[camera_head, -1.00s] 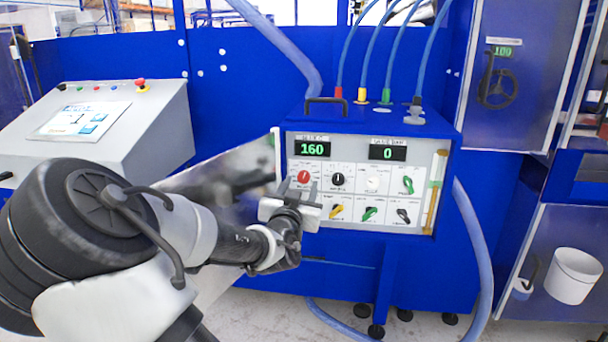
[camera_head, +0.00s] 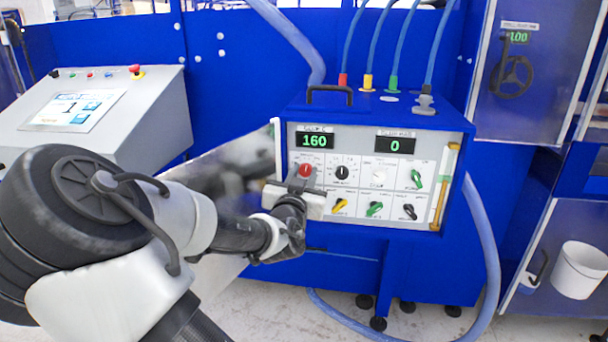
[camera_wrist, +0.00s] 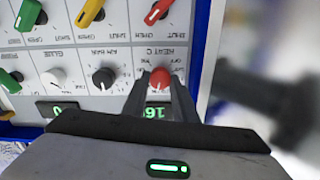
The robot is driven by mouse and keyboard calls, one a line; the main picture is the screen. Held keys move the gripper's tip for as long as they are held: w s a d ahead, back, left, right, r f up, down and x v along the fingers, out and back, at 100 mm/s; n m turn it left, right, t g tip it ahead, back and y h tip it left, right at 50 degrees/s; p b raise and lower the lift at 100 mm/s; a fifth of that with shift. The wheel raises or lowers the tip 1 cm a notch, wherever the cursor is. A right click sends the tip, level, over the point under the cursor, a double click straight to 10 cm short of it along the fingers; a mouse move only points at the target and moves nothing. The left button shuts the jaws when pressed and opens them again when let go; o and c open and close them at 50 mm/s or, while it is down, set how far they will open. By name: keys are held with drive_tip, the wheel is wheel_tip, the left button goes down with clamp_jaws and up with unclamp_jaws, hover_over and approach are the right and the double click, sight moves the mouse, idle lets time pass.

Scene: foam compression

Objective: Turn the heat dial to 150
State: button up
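The red heat dial (camera_head: 305,170) is at the upper left of the control panel. The display (camera_head: 314,141) above it reads 160. My gripper (camera_head: 305,182) is just in front of and slightly below the dial, pointing at the panel. In the wrist view, which shows the panel upside down, the red dial (camera_wrist: 160,78) sits between the tips of my two dark fingers (camera_wrist: 160,92). The fingers look open, one on each side of the dial. Whether either touches it is hard to tell. The 160 display is partly hidden by my gripper.
A black dial (camera_head: 342,172) sits close to the right of the red one, with a pale dial (camera_head: 380,174) beyond. Yellow (camera_head: 339,206), green and black valve handles line the lower row. A second display (camera_head: 395,146) reads 0. A grey touchscreen console (camera_head: 100,110) stands left.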

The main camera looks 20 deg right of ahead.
drive_tip(key=shift+c, duration=1.3)
drive_tip(key=shift+r+n+p, duration=0.1)
drive_tip(key=shift+n+p, duration=0.25)
drive_tip(key=shift+n, duration=0.05)
drive_tip(key=shift+n+p, duration=0.65)
drive_tip(key=shift+n, duration=0.35)
drive_tip(key=shift+n+p, duration=0.85)
drive_tip(key=shift+n, duration=0.65)
drive_tip(key=o, duration=1.1)
drive_tip(key=shift+w, duration=0.1)
